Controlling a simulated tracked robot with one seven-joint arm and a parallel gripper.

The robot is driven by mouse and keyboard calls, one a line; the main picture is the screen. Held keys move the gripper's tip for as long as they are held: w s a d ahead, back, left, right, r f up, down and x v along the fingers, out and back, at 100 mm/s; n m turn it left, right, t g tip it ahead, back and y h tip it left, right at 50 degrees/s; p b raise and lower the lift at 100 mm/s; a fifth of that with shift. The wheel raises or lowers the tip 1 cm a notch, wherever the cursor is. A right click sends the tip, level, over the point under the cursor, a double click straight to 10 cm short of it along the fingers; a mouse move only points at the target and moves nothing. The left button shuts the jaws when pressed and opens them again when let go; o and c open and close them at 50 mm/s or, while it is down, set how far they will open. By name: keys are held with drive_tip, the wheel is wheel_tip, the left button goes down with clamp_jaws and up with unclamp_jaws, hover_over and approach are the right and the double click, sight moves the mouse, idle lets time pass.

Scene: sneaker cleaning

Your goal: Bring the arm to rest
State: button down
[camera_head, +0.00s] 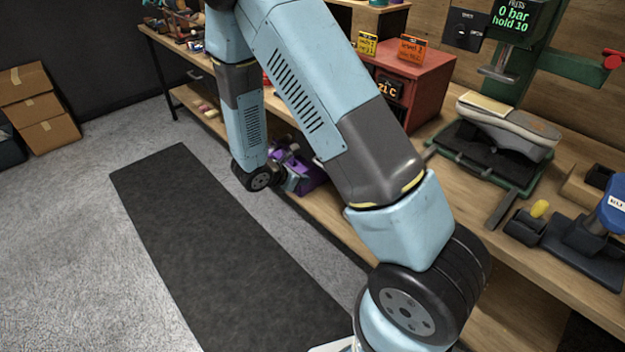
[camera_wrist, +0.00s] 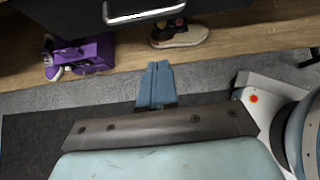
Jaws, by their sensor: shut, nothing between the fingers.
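A purple box (camera_wrist: 92,52) and a dark shoe with a white sole (camera_wrist: 180,36) are on the wooden lower shelf. The bench holds a red cabinet (camera_head: 425,85) and a sneaker on a press (camera_head: 510,125). Cardboard boxes (camera_head: 45,130) stand left. The dark mat (camera_head: 195,230) is clear.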

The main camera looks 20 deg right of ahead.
drive_tip(key=s+d+r+m+g+y, duration=0.1)
drive_tip(key=s+d+r+m, duration=0.2)
drive_tip(key=r, duration=0.5)
drive_tip(key=s+d+r+m+g+y, duration=0.1)
drive_tip(key=s+r+m, duration=0.2)
drive_tip(key=r+m, duration=0.35)
drive_tip(key=s+d+r+m+g+y, duration=0.1)
drive_tip(key=s+d+r+m, duration=0.15)
drive_tip(key=r, duration=0.65)
drive_tip(key=s+d+r+m+t+y, duration=0.1)
drive_tip(key=s+r+m+t+y, duration=0.3)
drive_tip(key=s+r+m, duration=0.7)
drive_tip(key=s+r+y, duration=0.1)
drive_tip(key=s+r, duration=0.3)
drive_tip(key=shift+s+r+m+y, duration=0.3)
drive_tip(key=shift+r+y, duration=0.1)
